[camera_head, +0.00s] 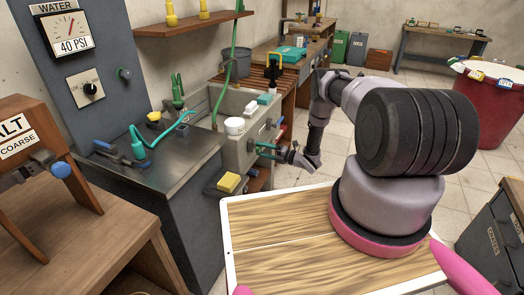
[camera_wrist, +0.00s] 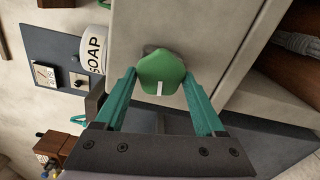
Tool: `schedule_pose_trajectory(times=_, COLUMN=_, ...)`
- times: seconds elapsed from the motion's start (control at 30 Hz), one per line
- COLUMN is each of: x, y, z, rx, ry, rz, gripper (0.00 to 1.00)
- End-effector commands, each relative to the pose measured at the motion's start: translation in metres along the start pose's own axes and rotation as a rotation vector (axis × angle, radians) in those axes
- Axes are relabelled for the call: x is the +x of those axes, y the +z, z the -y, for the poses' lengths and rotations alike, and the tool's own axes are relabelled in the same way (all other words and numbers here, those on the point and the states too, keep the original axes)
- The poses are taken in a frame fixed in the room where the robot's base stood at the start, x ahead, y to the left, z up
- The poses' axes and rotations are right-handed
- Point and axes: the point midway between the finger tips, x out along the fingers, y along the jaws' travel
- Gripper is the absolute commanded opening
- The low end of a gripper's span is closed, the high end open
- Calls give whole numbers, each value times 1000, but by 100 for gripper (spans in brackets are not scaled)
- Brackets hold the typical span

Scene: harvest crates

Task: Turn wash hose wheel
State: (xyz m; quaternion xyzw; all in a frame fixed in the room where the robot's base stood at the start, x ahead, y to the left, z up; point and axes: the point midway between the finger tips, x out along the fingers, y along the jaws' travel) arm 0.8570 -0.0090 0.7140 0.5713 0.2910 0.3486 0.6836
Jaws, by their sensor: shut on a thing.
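The wash hose wheel (camera_wrist: 161,68) is a green knob with a white mark, on the pale front wall of the sink in the wrist view. My gripper (camera_wrist: 160,80) has its two teal fingers on either side of it, shut on the wheel. In the head view, my gripper (camera_head: 259,147) reaches left to the front of the sink (camera_head: 233,151). The wheel is hard to make out there, behind the fingers.
A soap tub (camera_head: 234,126) stands on the sink rim, and also shows in the wrist view (camera_wrist: 92,48). A yellow sponge (camera_head: 228,182) lies on a small shelf below the sink. A steel counter (camera_head: 165,158) adjoins it at left. Open tiled floor (camera_head: 300,177) lies right of the sink.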

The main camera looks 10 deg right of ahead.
Motion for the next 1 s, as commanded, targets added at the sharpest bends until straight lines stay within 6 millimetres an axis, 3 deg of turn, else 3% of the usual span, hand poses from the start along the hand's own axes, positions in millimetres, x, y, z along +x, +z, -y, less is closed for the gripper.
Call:
schedule_pose_trajectory(times=0.07, x=-2, y=0, z=2, rx=2, ry=-4, rz=1, gripper=16)
schedule_pose_trajectory(times=0.1, x=-2, y=0, z=2, rx=3, ry=-4, rz=1, gripper=75)
schedule_pose_trajectory(times=0.17, x=-2, y=0, z=2, rx=3, ry=-3, rz=1, gripper=98)
schedule_pose_trajectory(times=0.53, x=-10, y=1, z=1, rx=2, ry=-2, rz=2, gripper=100)
schedule_pose_trajectory(times=1.0, x=-96, y=1, z=1, rx=3, ry=-3, rz=3, gripper=100)
